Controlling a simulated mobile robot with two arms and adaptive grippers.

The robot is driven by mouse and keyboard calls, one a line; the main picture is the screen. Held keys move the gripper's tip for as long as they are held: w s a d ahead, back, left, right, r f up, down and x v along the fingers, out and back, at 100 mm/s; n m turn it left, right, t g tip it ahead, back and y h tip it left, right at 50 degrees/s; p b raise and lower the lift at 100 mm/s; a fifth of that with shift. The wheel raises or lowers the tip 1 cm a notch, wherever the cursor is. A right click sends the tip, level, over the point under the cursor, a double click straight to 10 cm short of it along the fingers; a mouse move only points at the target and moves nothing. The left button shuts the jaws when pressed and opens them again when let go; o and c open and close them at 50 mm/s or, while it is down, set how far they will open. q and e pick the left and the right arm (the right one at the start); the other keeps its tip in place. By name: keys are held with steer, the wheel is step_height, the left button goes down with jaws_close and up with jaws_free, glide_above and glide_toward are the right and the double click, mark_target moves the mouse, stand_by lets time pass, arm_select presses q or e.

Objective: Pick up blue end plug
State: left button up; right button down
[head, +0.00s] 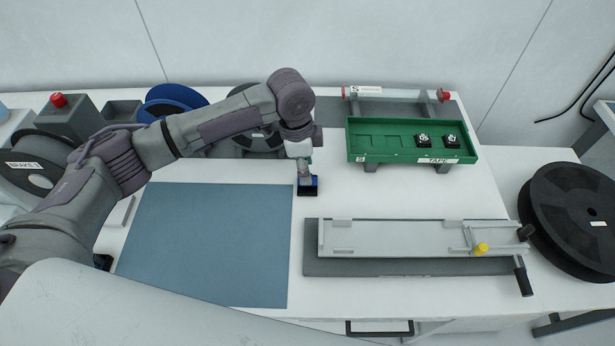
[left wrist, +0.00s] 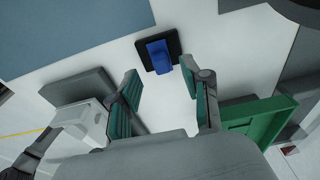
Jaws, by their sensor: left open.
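The blue end plug (left wrist: 159,56) stands on a small black base (left wrist: 144,56) on the white table. In the head view the plug (head: 313,181) shows partly behind my left gripper (head: 304,172), with the black base under it. In the left wrist view my left gripper (left wrist: 163,85) is open, its two green-padded fingers apart. The plug lies beyond the fingertips, roughly between them, with nothing held. My right gripper is not in view.
A blue-grey mat (head: 205,245) lies to the left. A green tray (head: 412,126) with two black-and-white pieces stands at the back right. A grey fixture (head: 400,240) with a yellow knob lies in front. A black reel (head: 570,220) sits at the far right.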

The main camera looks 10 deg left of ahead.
arm_select(q)
steer(key=shift+w+d+f, duration=0.1)
steer(key=shift+d+f, duration=0.05)
steer(key=shift+f, duration=1.25)
steer(key=c, duration=0.8)
steer(key=shift+r, duration=0.1)
steer(key=shift+c, duration=0.2)
steer(key=shift+r, duration=0.55)
step_height(320, 180, up, 2)
steer(key=shift+r+b, duration=0.25)
steer(key=shift+b, duration=0.2)
steer(key=s+d+r+b, duration=0.2)
steer(key=s+d+r, duration=0.4)
steer(key=d, duration=0.4)
steer(key=shift+r, duration=0.65)
steer(key=shift+a, duration=0.1)
